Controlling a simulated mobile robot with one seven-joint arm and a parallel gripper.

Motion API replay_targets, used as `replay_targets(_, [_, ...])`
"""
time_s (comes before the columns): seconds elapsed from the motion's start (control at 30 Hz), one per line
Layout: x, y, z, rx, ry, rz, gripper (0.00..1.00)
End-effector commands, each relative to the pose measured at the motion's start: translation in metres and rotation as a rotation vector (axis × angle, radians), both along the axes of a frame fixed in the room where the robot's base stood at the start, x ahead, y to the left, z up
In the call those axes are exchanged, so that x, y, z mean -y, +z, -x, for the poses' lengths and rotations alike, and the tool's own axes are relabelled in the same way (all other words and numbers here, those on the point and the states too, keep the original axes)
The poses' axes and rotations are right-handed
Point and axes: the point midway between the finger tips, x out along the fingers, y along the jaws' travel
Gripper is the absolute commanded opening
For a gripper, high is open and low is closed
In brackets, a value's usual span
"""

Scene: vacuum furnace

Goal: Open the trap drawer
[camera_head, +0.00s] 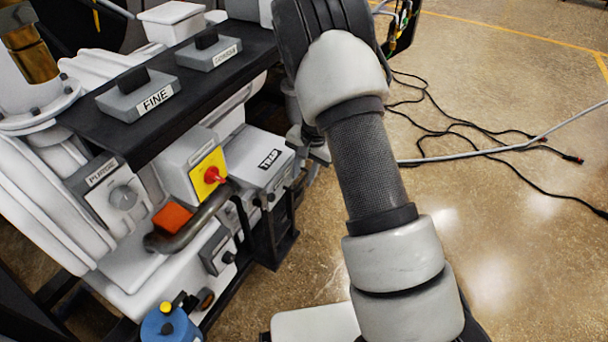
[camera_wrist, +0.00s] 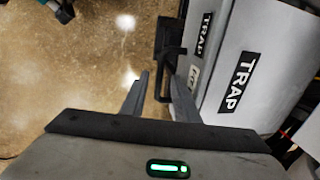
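The white trap box (camera_head: 258,150) with a black TRAP label stands at the middle left in the head view, below the dark shelf. In the wrist view, the trap unit (camera_wrist: 275,50) shows on the right with two TRAP labels. A black bracket-shaped handle (camera_wrist: 166,40) sticks out from its front face. My gripper (camera_wrist: 159,75) is open at the handle. Its two fingers appear on either side of the handle's near end; I cannot tell whether they touch it. No gap shows at the drawer front. In the head view, the gripper is mostly hidden behind my arm.
A dark shelf (camera_head: 180,80) with FINE and other labelled switches overhangs the trap box. A red knob on a yellow plate (camera_head: 209,173) and a thick curved pipe (camera_head: 190,222) are beside it. Cables (camera_head: 470,130) lie on the otherwise open floor at right.

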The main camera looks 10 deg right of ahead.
Motion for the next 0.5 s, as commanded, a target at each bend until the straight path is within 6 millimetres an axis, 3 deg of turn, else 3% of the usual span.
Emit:
replay_targets(0.13, [0.0000,0.0002,0.0000,0.000,0.000,0.000,0.28])
replay_targets(0.3, [0.0001,0.0003,0.0002,0.000,0.000,0.000,0.00])
replay_targets(0.5, [0.0001,0.0004,0.0002,0.000,0.000,0.000,0.00])
